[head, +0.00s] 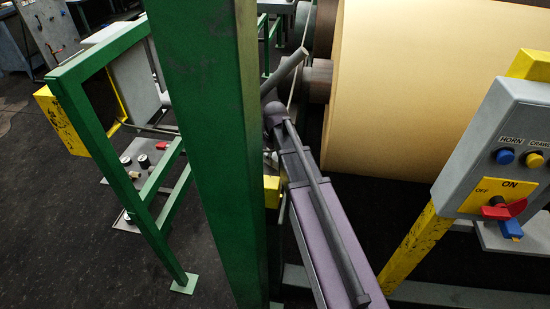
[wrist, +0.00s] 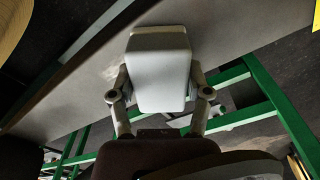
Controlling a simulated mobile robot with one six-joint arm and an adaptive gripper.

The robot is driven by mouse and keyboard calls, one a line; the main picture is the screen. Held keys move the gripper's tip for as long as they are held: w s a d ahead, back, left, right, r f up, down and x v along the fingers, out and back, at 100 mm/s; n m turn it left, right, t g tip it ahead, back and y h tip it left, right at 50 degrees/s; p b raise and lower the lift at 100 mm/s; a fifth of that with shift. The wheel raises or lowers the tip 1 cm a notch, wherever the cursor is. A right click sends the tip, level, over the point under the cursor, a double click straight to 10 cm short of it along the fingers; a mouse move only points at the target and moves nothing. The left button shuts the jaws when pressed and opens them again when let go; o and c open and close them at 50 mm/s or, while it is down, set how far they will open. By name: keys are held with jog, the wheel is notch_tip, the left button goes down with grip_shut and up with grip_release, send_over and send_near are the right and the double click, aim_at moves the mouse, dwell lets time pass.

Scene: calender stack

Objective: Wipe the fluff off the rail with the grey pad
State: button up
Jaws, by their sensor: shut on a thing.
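In the wrist view my gripper (wrist: 160,90) is shut on the grey pad (wrist: 160,65), a pale block with rounded corners held between its two fingers. Behind the pad a broad grey-beige rail (wrist: 70,100) runs slantwise from lower left to upper right. A faint whitish patch, which looks like fluff (wrist: 112,72), shows on the rail just left of the pad. The pad's far end overlaps the rail in the picture; I cannot tell whether it touches. In the head view my gripper, the pad and the fluff are hidden, with a thick green post in front of that area.
The green post (head: 210,150) stands close to my arm on its left. A large cream roll (head: 430,80) fills the upper right. A grey control box (head: 500,160) on a yellow post stands at the right. A green frame (head: 120,160) stands at the left; dark floor lies beyond it.

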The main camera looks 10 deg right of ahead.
jog(key=shift+w+d+f, duration=0.1)
jog(key=shift+w+d, duration=0.2)
jog(key=shift+w, duration=0.45)
jog(key=shift+w+d, duration=0.3)
jog(key=shift+w, duration=0.4)
jog(key=shift+w+d, duration=0.35)
jog(key=shift+w, duration=0.5)
jog(key=shift+w+d, duration=0.3)
jog(key=shift+w, duration=0.5)
jog(key=shift+r, duration=0.2)
notch_tip(320, 180, up, 6)
jog(key=p, duration=0.6)
jog(key=shift+f, duration=0.1)
jog(key=shift+r+p, duration=1.45)
jog(key=shift+p, duration=0.05)
